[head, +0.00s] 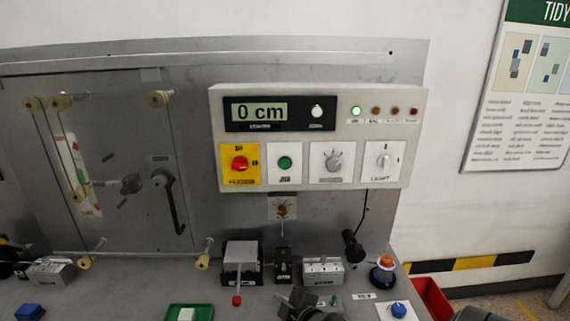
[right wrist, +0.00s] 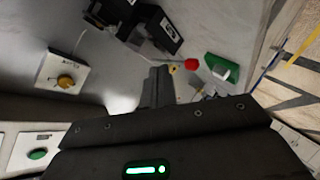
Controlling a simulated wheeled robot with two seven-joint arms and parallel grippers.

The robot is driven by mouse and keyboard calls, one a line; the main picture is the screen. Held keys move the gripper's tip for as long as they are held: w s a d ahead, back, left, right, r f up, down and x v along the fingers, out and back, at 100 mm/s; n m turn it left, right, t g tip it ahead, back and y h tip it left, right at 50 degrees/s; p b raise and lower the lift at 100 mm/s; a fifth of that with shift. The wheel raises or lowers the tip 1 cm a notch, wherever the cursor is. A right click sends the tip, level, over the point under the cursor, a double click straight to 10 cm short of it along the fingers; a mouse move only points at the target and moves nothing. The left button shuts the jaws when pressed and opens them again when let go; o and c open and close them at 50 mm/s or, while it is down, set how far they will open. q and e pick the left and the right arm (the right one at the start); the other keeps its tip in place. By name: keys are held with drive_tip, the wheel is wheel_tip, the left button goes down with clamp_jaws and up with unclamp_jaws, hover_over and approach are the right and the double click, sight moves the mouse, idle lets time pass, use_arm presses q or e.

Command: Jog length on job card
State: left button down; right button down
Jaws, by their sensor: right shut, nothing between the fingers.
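The control panel (head: 318,195) on the upright grey wall has a display (head: 260,112) reading "0 cm". Below it is a green button (head: 285,163) on a white plate whose label looks like "JOG". The green button also shows in the right wrist view (right wrist: 38,154) at the lower left. My right gripper (head: 297,297) is low at the bottom of the head view, below and apart from the panel. Its fingers (right wrist: 158,84) are shut and empty. I cannot pick out a job card with certainty. My left gripper is not in view.
Beside the green button are a red knob on yellow (head: 239,163), a grey dial (head: 333,162) and a light switch (head: 384,161). A lamp row has its green lamp (head: 356,110) lit. A clear door (head: 120,180) is at left. Small devices, including a red-tipped lever (head: 237,300), crowd the bench.

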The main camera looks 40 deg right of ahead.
sight(285, 163)
drive_tip(key=d+r+n+t, duration=0.1)
drive_tip(key=r+n+t, duration=0.2)
drive_tip(key=r, duration=0.7)
drive_tip(key=d+r+n+t, duration=0.2)
drive_tip(key=r+n+t, duration=0.1)
drive_tip(key=r, duration=0.6)
drive_tip(key=w+d+r+n+t, duration=0.1)
drive_tip(key=r+n+t, duration=0.2)
drive_tip(key=r, duration=0.7)
drive_tip(key=shift+d+r+n+t, duration=0.2)
drive_tip(key=shift+r+n+t, duration=0.1)
drive_tip(key=shift+t, duration=0.9)
drive_tip(key=shift+w, duration=0.2)
drive_tip(key=w+d, duration=0.5)
drive_tip(key=w, duration=0.2)
drive_tip(key=shift+d+b, duration=0.15)
drive_tip(key=shift+b, duration=0.15)
drive_tip(key=shift+w+d, duration=0.1)
drive_tip(key=shift+w+d, duration=0.15)
drive_tip(key=shift+w, duration=0.05)
